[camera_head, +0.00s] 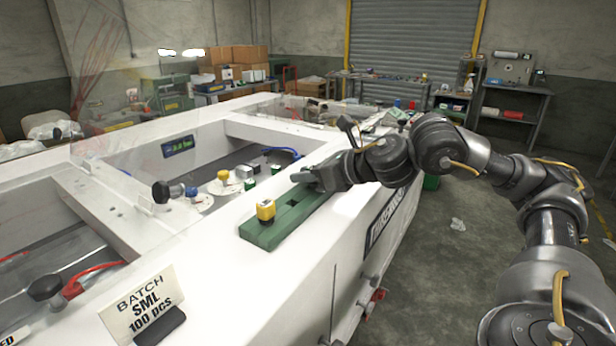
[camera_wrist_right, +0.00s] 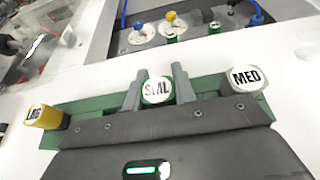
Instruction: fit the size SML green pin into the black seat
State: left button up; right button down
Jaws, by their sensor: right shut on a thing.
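The green pin (camera_wrist_right: 157,90), its white top marked SML, stands between the two fingertips of my right gripper (camera_wrist_right: 155,88) in the right wrist view. The gripper is shut on it, over the green rack (camera_wrist_right: 92,103); I cannot tell whether the pin's foot is still in the rack. In the head view my right gripper (camera_head: 312,178) is at the far end of the rack (camera_head: 262,236) and hides the pin. I cannot pick out the black seat for certain. My left gripper is not in view.
A yellow LRG pin (camera_wrist_right: 42,117) and a grey MED pin (camera_wrist_right: 245,77) stand either side in the rack. A batch sign (camera_head: 142,300) reads SML.

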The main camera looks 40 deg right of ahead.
notch_tip(320, 180, up, 2)
jog(key=shift+r, duration=0.15)
jog(key=s+a+r+b, duration=0.3)
jog(key=s+r+b, duration=0.1)
jog(key=s+r, duration=0.6)
jog(key=shift+s, duration=1.85)
jog(key=shift+a+r, duration=0.1)
